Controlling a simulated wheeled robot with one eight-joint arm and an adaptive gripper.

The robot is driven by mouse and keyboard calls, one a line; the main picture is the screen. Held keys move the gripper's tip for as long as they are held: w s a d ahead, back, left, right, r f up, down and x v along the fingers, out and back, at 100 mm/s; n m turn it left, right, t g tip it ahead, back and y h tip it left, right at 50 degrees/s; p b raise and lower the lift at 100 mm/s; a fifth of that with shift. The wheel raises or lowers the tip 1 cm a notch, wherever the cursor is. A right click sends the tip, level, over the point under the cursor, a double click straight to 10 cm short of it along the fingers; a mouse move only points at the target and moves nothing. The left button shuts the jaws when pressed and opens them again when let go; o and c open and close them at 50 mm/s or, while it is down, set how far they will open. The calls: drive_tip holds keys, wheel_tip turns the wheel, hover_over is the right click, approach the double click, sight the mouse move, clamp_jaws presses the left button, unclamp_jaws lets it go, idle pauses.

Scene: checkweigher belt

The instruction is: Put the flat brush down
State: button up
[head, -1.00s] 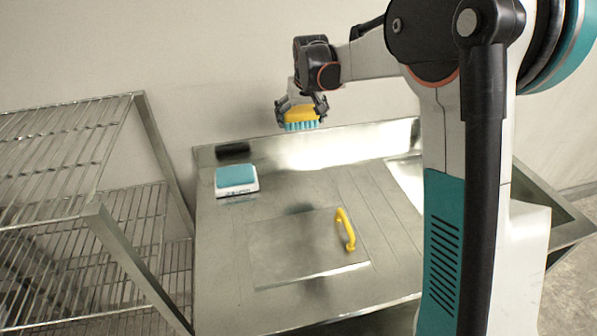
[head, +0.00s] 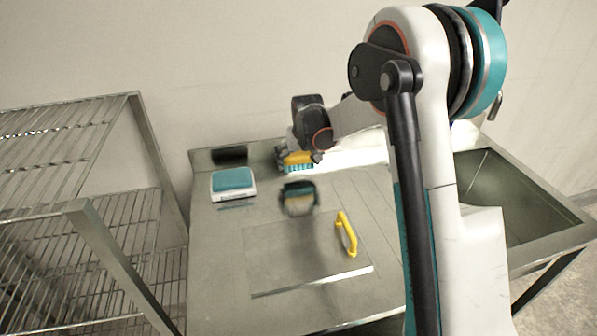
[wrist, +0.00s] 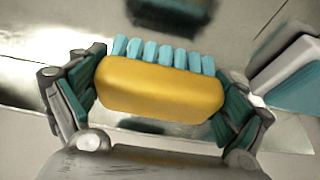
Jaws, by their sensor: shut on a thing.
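The flat brush (head: 298,160) has a yellow back and light-blue bristles. My gripper (head: 297,162) is shut on it and holds it above the metal counter (head: 225,270), towards the back edge, with the bristles down. A dark reflection of brush and gripper shows on the counter below. In the wrist view the yellow body of the brush (wrist: 160,88) sits between the two teal-padded fingers, bristles towards the top of the picture. Whether the bristles touch the counter cannot be made out for sure, but a gap appears.
A white scale with a teal top (head: 233,180) stands left of the brush. A yellow handle (head: 346,234) lies on a flat plate at the front. A wire rack (head: 110,220) stands at the left, and a sink basin (head: 500,200) is at the right.

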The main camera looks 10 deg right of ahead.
sight(299, 169)
drive_tip(key=shift+f+b, duration=0.55)
drive_tip(key=shift+f, duration=1.4)
drive_tip(key=shift+f, duration=0.15)
drive_tip(key=o, duration=0.7)
drive_tip(key=shift+o, duration=0.2)
